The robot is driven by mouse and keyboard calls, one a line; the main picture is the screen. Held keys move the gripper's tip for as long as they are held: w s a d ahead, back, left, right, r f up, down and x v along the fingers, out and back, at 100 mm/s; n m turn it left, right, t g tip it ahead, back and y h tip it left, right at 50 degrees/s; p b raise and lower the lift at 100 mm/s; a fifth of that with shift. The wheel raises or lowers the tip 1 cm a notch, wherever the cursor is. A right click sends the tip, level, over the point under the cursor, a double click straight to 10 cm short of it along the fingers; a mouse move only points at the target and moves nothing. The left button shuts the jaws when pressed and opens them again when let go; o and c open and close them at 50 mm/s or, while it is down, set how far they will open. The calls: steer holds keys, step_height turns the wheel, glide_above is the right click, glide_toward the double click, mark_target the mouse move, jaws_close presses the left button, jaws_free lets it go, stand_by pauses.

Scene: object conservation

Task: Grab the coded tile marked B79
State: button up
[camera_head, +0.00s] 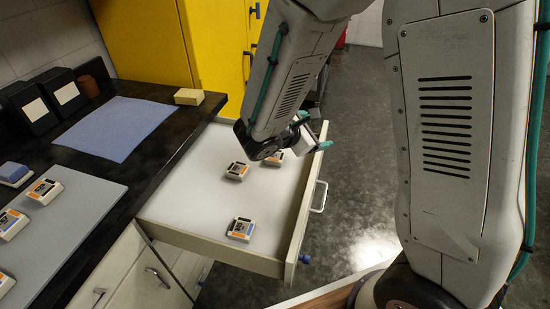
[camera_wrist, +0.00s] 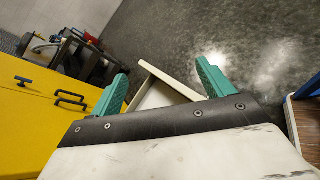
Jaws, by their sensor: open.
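Several small orange-and-white coded tiles are in view, and their markings are too small to read, so I cannot tell which is B79. In the open drawer (camera_head: 188,205), one tile (camera_head: 240,230) lies near the front, another tile (camera_head: 237,171) near the middle, and a third tile (camera_head: 273,158) farther back, partly hidden by my arm. More tiles lie on the grey mat (camera_head: 85,215) at the left, including one tile (camera_head: 44,191) and another tile (camera_head: 10,224). My gripper (camera_head: 314,129) is open above the drawer's far right corner. Its teal fingers (camera_wrist: 162,84) hold nothing in the wrist view.
A blue sheet (camera_head: 118,127), a pale yellow block (camera_head: 189,97) and black boxes (camera_head: 45,100) are on the dark counter. A yellow cabinet (camera_head: 150,40) stands behind. The drawer's walls rise around its tiles. Open floor (camera_head: 365,150) lies to the right.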

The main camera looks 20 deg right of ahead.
steer(key=w+a+f+n+t+y, duration=0.1)
steer(key=w+a+f+n+t, duration=0.25)
steer(key=a+f+n, duration=0.3)
steer(key=n+t+y, duration=0.2)
steer(key=n+y, duration=0.1)
steer(key=n, duration=0.2)
glide_toward(274, 157)
steer(key=shift+w+d+f+m, duration=0.25)
steer(key=shift+w+d+f, duration=0.05)
steer(key=shift+w+d, duration=0.15)
steer(key=shift+w+f+y, duration=0.25)
steer(key=shift+y, duration=0.05)
steer(key=x, duration=0.7)
steer(key=shift+d+r, duration=0.25)
steer(key=shift+d, duration=0.05)
steer(key=shift+c, duration=0.3)
steer(key=c, duration=1.1)
steer(key=shift+r, duration=0.1)
